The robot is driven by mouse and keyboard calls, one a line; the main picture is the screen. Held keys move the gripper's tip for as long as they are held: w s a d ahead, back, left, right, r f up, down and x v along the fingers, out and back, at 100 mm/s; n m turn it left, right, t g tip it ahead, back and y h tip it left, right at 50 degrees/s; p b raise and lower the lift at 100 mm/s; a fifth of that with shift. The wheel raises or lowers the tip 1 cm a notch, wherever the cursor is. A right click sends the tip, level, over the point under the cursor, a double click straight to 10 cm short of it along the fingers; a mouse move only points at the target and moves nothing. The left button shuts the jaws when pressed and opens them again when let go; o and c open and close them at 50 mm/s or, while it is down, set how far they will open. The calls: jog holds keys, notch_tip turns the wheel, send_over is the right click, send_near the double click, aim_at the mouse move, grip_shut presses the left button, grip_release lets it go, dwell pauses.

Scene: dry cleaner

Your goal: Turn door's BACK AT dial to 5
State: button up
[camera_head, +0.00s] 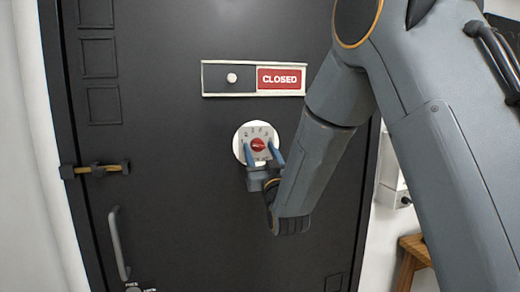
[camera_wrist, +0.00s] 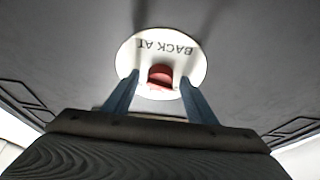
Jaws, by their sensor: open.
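The BACK AT dial is a white round plate (camera_head: 242,133) on the dark door, with a red knob (camera_head: 258,144) at its middle. Small numbers ring the knob, too small to read surely; where the knob points cannot be told. In the wrist view the plate (camera_wrist: 192,68) shows BACK AT upside down, with the red knob (camera_wrist: 160,76) below the words. My gripper (camera_head: 262,152) is open, its two blue fingers on either side of the knob. In the wrist view the gripper (camera_wrist: 159,80) also straddles the knob, with gaps; contact is not visible.
A sign slider with a red CLOSED panel (camera_head: 281,79) is above the dial. A latch (camera_head: 97,169) and a grey pull handle (camera_head: 119,244) are at the door's left. A wooden stool (camera_head: 416,247) stands at the lower right. The door around the dial is flat.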

jog(key=c, duration=1.1)
jog(key=shift+o, duration=0.2)
